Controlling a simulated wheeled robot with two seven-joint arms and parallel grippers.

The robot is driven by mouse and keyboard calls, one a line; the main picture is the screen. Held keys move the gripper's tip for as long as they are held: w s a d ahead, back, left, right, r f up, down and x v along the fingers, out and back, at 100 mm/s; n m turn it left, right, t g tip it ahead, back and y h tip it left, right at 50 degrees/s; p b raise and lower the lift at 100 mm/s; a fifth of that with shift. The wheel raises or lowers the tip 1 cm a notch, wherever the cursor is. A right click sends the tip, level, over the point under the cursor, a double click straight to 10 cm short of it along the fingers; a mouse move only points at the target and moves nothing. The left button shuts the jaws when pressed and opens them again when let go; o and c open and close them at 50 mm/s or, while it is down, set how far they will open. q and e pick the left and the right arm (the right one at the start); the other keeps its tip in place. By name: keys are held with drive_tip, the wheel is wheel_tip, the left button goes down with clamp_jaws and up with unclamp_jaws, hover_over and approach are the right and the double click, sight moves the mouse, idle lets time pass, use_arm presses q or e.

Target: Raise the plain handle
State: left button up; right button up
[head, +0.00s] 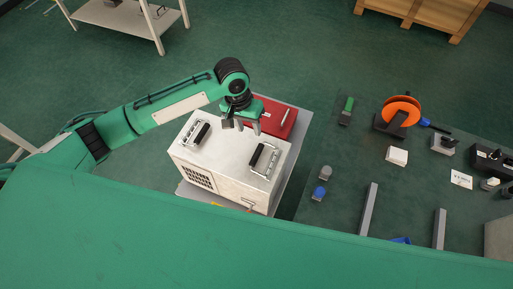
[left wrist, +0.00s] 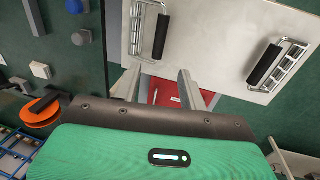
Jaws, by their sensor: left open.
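A white box (head: 222,160) has two black-gripped handles in metal brackets on its top. One handle (head: 201,133) is on the left in the head view and on the right in the left wrist view (left wrist: 265,64). The other handle (head: 257,155) is on the right in the head view and on the left in the left wrist view (left wrist: 160,37). I cannot tell which is the plain one. My left gripper (head: 241,126) is open and empty above the box's far edge, apart from both handles. It also shows in the left wrist view (left wrist: 160,74).
A red case (head: 275,117) lies behind the box on a grey surface (head: 302,122). To the right, a dark table (head: 335,150) holds an orange reel (head: 402,108), a white block (head: 397,156), grey bars (head: 368,209) and small parts. A white table (head: 125,18) stands at the back left.

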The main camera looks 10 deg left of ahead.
sight(257, 152)
use_arm(q)
drive_tip(key=f+p, duration=0.1)
drive_tip(key=f, duration=0.3)
drive_tip(key=d+f+p, duration=0.1)
drive_tip(key=f, duration=0.3)
drive_tip(key=d+f+p, duration=0.1)
drive_tip(key=f, duration=0.3)
drive_tip(key=shift+s+d+f, duration=0.25)
drive_tip(key=shift+s+f, duration=0.05)
clamp_jaws()
